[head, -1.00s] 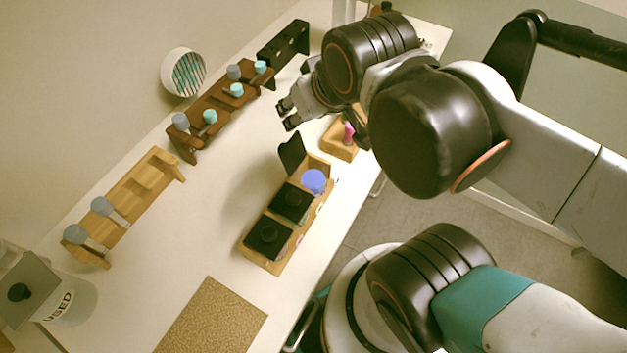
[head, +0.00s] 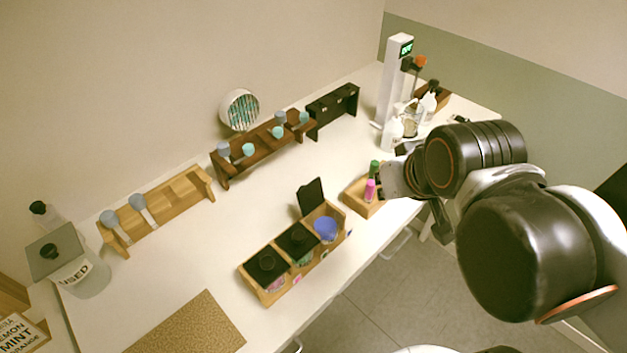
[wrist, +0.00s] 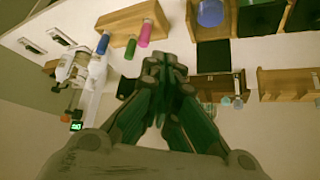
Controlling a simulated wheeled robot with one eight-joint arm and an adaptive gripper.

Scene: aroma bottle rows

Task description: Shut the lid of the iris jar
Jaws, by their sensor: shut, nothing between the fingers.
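A wooden holder (head: 251,284) with three lidded compartments stands on the table. Two black lids, (head: 267,264) and (head: 298,238), lie shut. At the far end the third lid (head: 311,197) stands upright, with a round blue-violet thing (head: 325,229) in the open compartment. Labels are too small to read, so I cannot confirm which is the iris jar. The wrist view also shows the blue-violet thing (wrist: 210,13) and the raised lid (wrist: 213,54). My gripper (wrist: 165,62) is shut and empty, to the right of the holder in the head view, by the small marker tray.
The small wooden tray (head: 355,204) holds green (head: 374,168) and pink (head: 369,190) markers beside my gripper. Wooden racks (head: 172,206) line the wall side. White bottles (head: 392,134) stand at the far right. The table between racks and holder is clear.

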